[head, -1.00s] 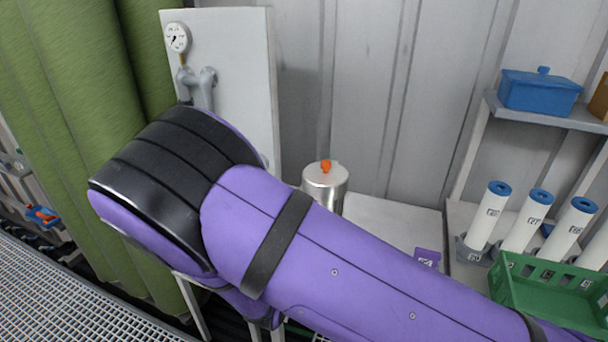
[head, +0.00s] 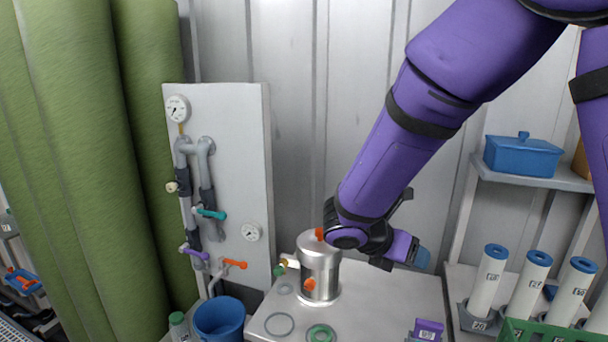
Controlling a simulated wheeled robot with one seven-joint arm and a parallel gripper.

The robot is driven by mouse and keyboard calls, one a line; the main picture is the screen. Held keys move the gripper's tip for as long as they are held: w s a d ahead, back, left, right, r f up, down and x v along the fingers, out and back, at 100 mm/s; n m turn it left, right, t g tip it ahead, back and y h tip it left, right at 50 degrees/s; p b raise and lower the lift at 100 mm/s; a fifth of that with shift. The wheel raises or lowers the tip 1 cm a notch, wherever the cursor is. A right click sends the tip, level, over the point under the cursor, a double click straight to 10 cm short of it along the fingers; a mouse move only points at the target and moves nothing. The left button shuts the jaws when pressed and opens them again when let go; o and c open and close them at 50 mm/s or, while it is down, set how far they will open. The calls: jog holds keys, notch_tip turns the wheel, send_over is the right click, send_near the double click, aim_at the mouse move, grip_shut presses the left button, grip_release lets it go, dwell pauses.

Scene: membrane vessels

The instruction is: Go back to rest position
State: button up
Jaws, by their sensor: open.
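My purple arm comes down from the upper right of the head view. My gripper (head: 421,257) is at its lower end, past the black wrist, and points to the right. It is open, and I see nothing held in it. The wrist is just right of the top of a steel vessel (head: 320,267) with an orange knob on its lid, and overlaps it in the picture. I cannot tell whether they touch. The vessel stands upright on a light worktop (head: 390,300).
A panel (head: 235,120) with gauges, pipes and coloured valve handles is on the left, beside green rolls (head: 75,150). A blue bucket (head: 219,318) stands below. At the right are white tubes (head: 487,285), a green crate (head: 535,332) and a blue box (head: 522,157) on a shelf.

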jog(key=s+d+r+m+t+y, duration=0.1)
jog(key=s+d+r+m+y, duration=0.4)
jog(key=m, duration=0.8)
jog(key=s+d+r+m+y, duration=0.5)
jog(key=s+r+m, duration=0.6)
jog(key=s, duration=0.5)
jog(key=shift+s+r+m+t, duration=0.25)
jog(key=shift+m+t, duration=0.15)
jog(key=shift+m, duration=0.8)
